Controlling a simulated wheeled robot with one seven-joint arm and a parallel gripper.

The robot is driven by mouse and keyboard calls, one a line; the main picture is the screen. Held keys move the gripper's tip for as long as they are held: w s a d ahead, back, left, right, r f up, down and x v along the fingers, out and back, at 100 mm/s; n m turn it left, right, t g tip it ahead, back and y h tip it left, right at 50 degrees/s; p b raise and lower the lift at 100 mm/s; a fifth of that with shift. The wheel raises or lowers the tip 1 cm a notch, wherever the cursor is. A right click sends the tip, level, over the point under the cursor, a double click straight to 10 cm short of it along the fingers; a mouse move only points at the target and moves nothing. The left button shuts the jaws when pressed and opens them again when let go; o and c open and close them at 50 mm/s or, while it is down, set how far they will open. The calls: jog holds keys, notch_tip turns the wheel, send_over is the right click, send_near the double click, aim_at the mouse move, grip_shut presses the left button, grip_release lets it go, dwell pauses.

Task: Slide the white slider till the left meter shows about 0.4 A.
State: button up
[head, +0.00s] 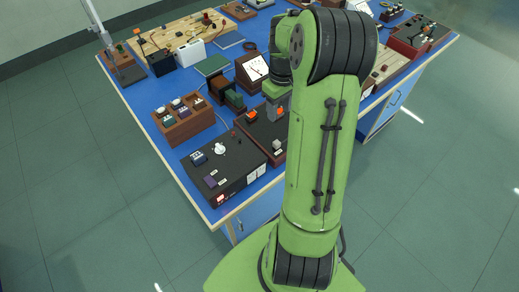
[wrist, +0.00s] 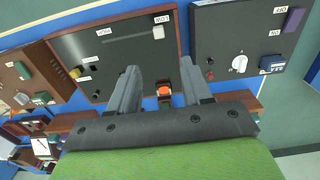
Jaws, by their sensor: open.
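My gripper (wrist: 159,68) is open in the wrist view, its two grey fingers apart above the dark panel's edge. An orange-topped part (wrist: 164,91) shows between the fingers; I cannot tell whether anything touches it. The dark red-edged panel (wrist: 125,60) has a pale strip (wrist: 117,32) across it, which may be the white slider or its track. In the head view a small pale block (head: 277,145) stands on this panel, partly beside my arm. The left meter is probably the white-faced one (head: 256,67) behind the panel; its reading is too small to tell.
A black box (head: 226,165) with a white knob (head: 219,149) stands to the panel's left in the head view. My arm hides the bench's middle. Bare blue bench shows at the left.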

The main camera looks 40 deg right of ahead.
aim_at(277, 142)
notch_tip(277, 142, down, 16)
jog(key=shift+d+r+b, duration=0.15)
jog(key=shift+r+b, duration=0.1)
jog(key=shift+b, duration=0.95)
grip_shut()
